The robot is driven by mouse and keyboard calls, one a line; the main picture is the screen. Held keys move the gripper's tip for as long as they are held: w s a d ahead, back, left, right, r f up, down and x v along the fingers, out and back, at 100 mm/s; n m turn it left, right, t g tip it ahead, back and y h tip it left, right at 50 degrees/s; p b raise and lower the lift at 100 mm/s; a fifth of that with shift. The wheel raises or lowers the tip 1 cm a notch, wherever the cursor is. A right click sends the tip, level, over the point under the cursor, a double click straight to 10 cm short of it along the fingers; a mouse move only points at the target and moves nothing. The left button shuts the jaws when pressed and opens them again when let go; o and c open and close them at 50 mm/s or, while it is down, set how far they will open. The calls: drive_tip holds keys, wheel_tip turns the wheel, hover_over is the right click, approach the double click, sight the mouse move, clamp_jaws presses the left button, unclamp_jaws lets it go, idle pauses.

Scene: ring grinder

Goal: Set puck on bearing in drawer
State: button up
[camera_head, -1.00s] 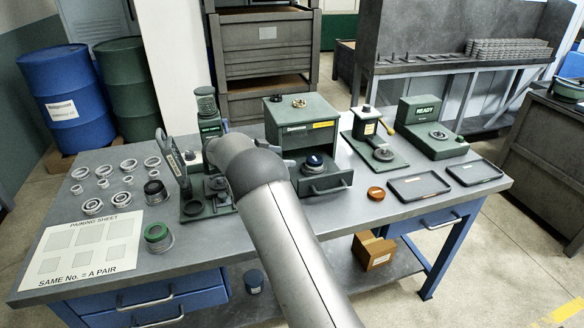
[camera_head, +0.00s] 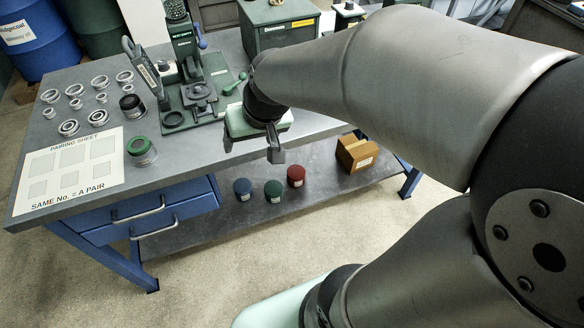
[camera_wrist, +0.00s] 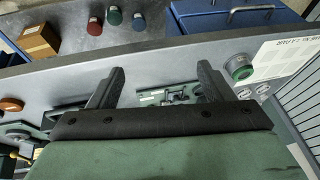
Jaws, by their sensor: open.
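My gripper (camera_head: 270,145) hangs near the table's front edge, its fingers pointing down. In the wrist view its two fingers (camera_wrist: 160,85) stand wide apart with nothing between them. A blue puck (camera_head: 242,187), a green puck (camera_head: 273,189) and a red puck (camera_head: 296,175) stand apart on the lower shelf; the wrist view also shows the red (camera_wrist: 95,26), green (camera_wrist: 114,16) and blue (camera_wrist: 138,21) ones. The green cabinet (camera_head: 270,27) stands at the table's back.
A cardboard box (camera_head: 355,152) sits on the shelf right of the pucks. Several metal rings (camera_head: 98,116), a green-topped piece (camera_head: 140,149) and the pairing sheet (camera_head: 68,170) lie on the table's left. A green press (camera_head: 190,75) stands beside the cabinet. Blue drawers (camera_head: 150,215) hang below.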

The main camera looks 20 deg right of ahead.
drive_tip(key=s+d+f+g+h, duration=0.1)
drive_tip(key=s+d+g, duration=0.1)
drive_tip(key=s, duration=0.4)
drive_tip(key=s+d+f+g+h, duration=0.1)
drive_tip(key=s+f, duration=0.1)
drive_tip(key=s, duration=0.5)
drive_tip(key=shift+d+f+g, duration=0.25)
drive_tip(key=shift+d+g, duration=0.15)
